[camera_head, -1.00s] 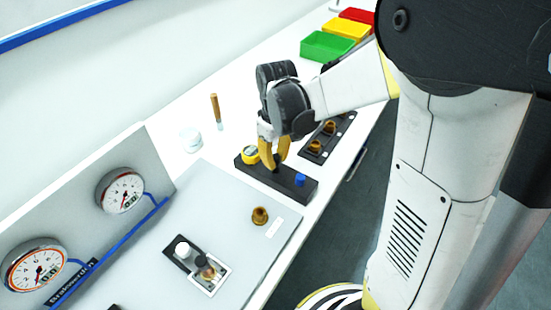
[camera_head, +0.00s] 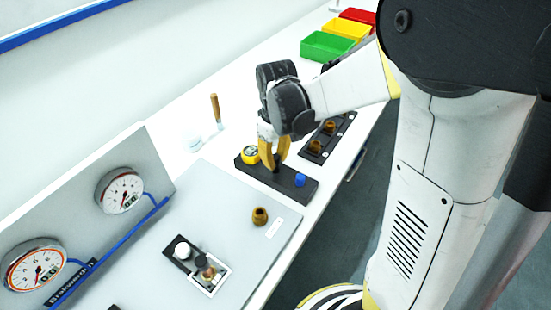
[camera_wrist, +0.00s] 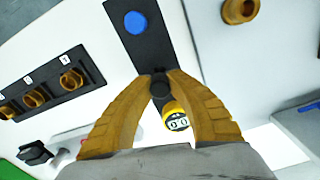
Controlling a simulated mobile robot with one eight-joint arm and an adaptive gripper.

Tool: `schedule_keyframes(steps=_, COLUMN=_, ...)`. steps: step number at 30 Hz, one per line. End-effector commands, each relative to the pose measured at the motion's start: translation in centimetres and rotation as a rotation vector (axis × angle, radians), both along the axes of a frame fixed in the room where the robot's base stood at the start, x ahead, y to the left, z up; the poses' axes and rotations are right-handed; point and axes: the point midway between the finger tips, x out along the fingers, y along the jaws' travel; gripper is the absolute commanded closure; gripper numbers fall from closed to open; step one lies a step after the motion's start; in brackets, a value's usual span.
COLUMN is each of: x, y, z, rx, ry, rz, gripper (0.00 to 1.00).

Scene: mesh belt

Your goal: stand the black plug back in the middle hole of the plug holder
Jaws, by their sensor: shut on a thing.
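The black plug holder (camera_head: 303,190) is a dark bar on the white bench in the head view; it also shows in the wrist view (camera_wrist: 145,50). My gripper (camera_head: 275,166) points down over the middle of the holder, its yellow fingers shut on the black plug. In the wrist view the round dark top of the black plug (camera_wrist: 160,88) sits between the fingertips (camera_wrist: 161,80), over the holder's middle. A blue plug (camera_head: 299,180) stands at one end of the holder and a yellow gauge-like plug (camera_head: 250,147) at the other. Whether the black plug is inside the hole is hidden.
A black rack (camera_head: 326,140) with brass fittings lies close behind the holder. A grey plate (camera_head: 228,196) with a brass fitting (camera_head: 260,216) is in front. Green (camera_head: 327,46), yellow and red bins stand at the back. A brush-like wooden handle (camera_head: 215,106) stands left.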

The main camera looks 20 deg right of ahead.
Motion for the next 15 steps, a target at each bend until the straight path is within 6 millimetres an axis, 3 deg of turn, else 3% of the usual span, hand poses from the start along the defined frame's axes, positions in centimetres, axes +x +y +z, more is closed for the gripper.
schedule_keyframes(steps=15, x=0.0, y=0.0, z=-1.2, rx=0.0, ry=0.0, rz=0.0, gripper=1.0)
